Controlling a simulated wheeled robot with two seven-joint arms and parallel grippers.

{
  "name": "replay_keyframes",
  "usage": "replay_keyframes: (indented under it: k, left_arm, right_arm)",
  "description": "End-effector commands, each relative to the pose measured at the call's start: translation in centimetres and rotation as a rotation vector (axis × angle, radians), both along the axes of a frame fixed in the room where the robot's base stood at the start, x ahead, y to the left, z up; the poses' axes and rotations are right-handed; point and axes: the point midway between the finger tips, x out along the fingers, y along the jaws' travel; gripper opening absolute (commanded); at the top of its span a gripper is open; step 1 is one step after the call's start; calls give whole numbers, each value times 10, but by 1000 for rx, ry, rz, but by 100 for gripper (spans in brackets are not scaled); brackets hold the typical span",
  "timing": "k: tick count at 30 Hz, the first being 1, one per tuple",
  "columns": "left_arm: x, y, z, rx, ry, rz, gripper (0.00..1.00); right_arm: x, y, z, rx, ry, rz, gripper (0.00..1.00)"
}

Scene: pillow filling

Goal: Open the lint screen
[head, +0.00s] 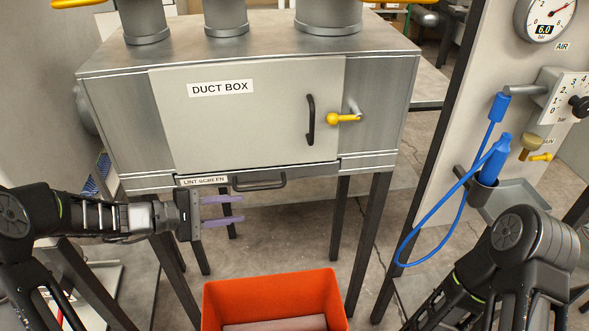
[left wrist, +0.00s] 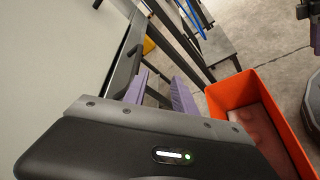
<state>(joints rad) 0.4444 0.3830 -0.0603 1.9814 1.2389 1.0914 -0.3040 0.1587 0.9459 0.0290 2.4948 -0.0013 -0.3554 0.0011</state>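The lint screen (head: 219,182) is a narrow labelled drawer front along the bottom edge of the metal duct box (head: 265,110) in the head view. Its dark bar handle (head: 259,182) sits right of the label. The front looks flush with the box. My left gripper (head: 242,209) is open and empty, its two purple fingers pointing right, just below and left of the handle, apparently not touching it. The fingers also show in the left wrist view (left wrist: 160,78). My right arm is at the lower right of the head view; its gripper is out of frame.
An orange bin (head: 275,291) stands on the floor below the box, near my left gripper. The box's dark legs (head: 360,240) flank the space under it. A panel with a gauge (head: 544,18) and a blue hose (head: 437,229) stands at right.

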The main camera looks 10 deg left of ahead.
Motion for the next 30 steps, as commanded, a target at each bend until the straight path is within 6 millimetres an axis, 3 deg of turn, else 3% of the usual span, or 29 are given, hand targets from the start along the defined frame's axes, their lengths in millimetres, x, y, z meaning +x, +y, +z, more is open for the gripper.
replay_keyframes:
  k: [1, 4, 16, 30]
  left_arm:
    - [4, 7, 15, -22, -29, 16, 33]
    - [9, 12, 32, -48, -65, 28, 33]
    - [10, 10, 32, -52, -65, 27, 33]
    - [42, -40, 19, -53, -62, 25, 33]
  right_arm:
    - [-1, 0, 1, 0, 2, 1, 36]
    - [-1, 0, 2, 0, 1, 2, 36]
    - [-1, 0, 2, 0, 2, 1, 36]
    - [-1, 0, 16, 0, 2, 1, 36]
